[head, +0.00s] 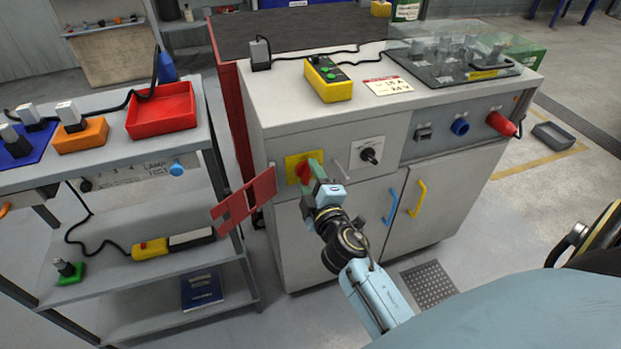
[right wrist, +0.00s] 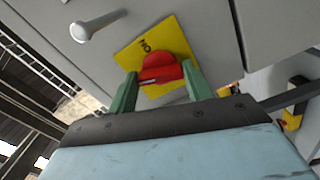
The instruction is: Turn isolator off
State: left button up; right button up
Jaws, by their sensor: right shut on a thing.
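The isolator is a red rotary knob (head: 303,173) on a yellow plate (head: 291,161), on the grey cabinet's front panel at its left end. The knob (right wrist: 160,68) also shows in the right wrist view, with the word ON on the plate above it. My right gripper (head: 312,174) reaches the panel from the front. Its green fingers stand on either side of the knob and are shut on it. In the head view the fingers partly cover the knob. My left gripper is in neither view.
A black rotary switch (head: 369,155) and a small silver handle (head: 341,169) sit right of the isolator. A red hinged plate (head: 246,199) sticks out at the cabinet's left edge, near a grey shelf cart (head: 95,180). Blue (head: 391,207) and yellow (head: 418,198) door handles are below.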

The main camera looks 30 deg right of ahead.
jog(key=shift+n, duration=1.7)
jog(key=o, duration=1)
